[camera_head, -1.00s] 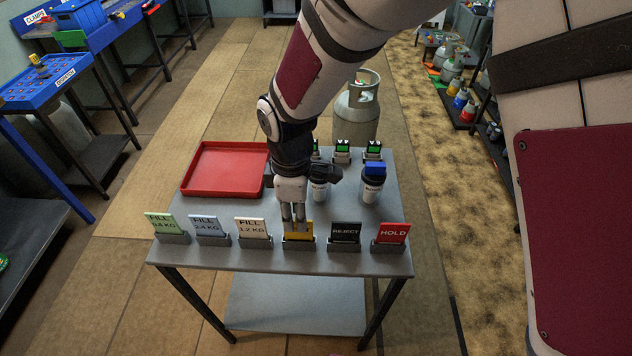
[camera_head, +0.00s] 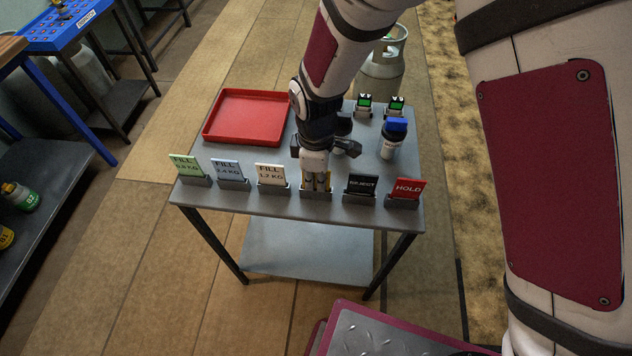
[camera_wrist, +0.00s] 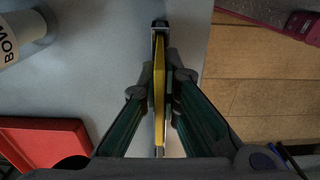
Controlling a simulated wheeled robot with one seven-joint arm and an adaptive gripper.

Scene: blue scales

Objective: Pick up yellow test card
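The yellow test card (camera_head: 327,187) stands in its grey holder (camera_head: 316,195) at the front edge of the grey table, between the white FILL 1.2 KG card and the black REJECT card. My gripper (camera_head: 316,184) points down over it and hides much of its face. In the wrist view the yellow card (camera_wrist: 159,85) shows edge-on as a thin strip. The fingertips of my gripper (camera_wrist: 160,80) lie close against both its sides, shut on it. The far end of the strip is by the dark holder.
The green (camera_head: 186,166), blue (camera_head: 228,170) and white (camera_head: 270,175) FILL cards stand left, the REJECT (camera_head: 362,186) and HOLD (camera_head: 408,188) cards right. A red tray (camera_head: 207,133) lies back left. A blue-capped bottle (camera_head: 391,143) stands back right. A gas cylinder (camera_head: 383,60) is behind the table.

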